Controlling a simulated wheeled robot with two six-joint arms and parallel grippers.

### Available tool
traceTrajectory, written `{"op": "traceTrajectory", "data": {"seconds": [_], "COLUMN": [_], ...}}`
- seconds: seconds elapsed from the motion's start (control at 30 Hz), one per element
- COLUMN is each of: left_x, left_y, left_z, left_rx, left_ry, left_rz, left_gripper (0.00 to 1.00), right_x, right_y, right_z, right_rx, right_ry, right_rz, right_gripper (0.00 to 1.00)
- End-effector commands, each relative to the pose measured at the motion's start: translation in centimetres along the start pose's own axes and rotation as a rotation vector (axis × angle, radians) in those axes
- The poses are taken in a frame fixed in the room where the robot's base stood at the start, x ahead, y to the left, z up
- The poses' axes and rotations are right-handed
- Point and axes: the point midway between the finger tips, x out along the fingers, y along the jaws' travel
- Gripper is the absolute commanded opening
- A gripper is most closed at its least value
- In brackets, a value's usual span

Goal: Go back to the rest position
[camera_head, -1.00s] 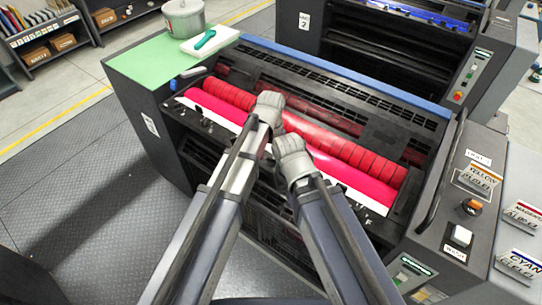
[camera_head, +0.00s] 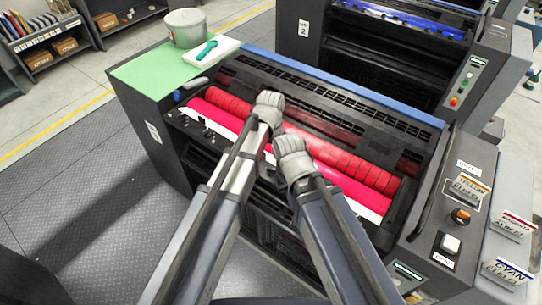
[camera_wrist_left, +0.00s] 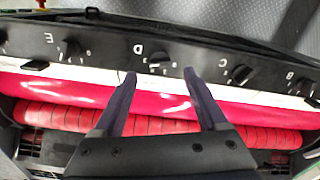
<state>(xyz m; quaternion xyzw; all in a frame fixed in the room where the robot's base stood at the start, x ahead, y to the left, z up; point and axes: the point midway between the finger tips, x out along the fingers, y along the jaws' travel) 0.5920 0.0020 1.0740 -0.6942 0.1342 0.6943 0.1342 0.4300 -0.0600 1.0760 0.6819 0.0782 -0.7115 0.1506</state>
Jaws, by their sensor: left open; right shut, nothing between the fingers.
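My left gripper (camera_head: 268,103) is the higher one in the head view, over the red rollers of the ink unit. In the left wrist view its two dark fingers (camera_wrist_left: 158,78) are apart with nothing between them. My right gripper (camera_head: 291,150) is lower and just right of it, in front of the rollers; its fingertips are hard to make out and nothing shows in it. The ink unit (camera_head: 345,160) has segmented red rollers, a magenta roller and a white strip. The left wrist view shows black knobs (camera_wrist_left: 158,60) beside lettered marks along the dark rail.
A green mat (camera_head: 142,76) on the left of the unit bears a grey pot (camera_head: 187,30) and a white tray with a teal-handled tool (camera_head: 206,51). A second unit (camera_head: 385,50) is behind. The floor at left is clear.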

Motion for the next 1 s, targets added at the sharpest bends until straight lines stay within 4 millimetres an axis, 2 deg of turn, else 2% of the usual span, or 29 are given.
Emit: {"op": "traceTrajectory", "data": {"seconds": [0.03, 0.13, 0.57, 0.67, 0.77, 1.0], "left_x": [-1.2, -1.7, -1.3, -0.2, 1.8, 7.2], "left_y": [0.0, 0.0, 0.1, 0.2, 0.4, 0.8], "left_z": [0.0, 0.0, 0.5, 2.3, 5.6, 15.6], "left_rx": [0.0, 0.0, -0.001, -0.004, -0.012, -0.043], "left_ry": [0.0, 0.0, -0.001, -0.007, -0.018, -0.054], "left_rz": [0.0, 0.0, -0.002, -0.008, -0.023, -0.074], "left_gripper": [0.75, 0.75, 0.75, 0.75, 0.75, 0.75], "right_x": [-1.2, -1.7, -1.3, -0.2, 1.8, 7.2], "right_y": [0.1, 0.2, 0.1, 0.0, -0.1, -0.5], "right_z": [0.1, 0.1, 0.1, 0.0, -0.1, -0.4], "right_rx": [0.002, 0.003, 0.004, 0.005, 0.006, 0.011], "right_ry": [0.0, 0.0, 0.0, 0.0, 0.0, 0.0], "right_rz": [0.0, -0.001, -0.001, 0.0, 0.0, 0.003], "right_gripper": [0.0, 0.0, 0.0, 0.0, 0.0, 0.0]}}
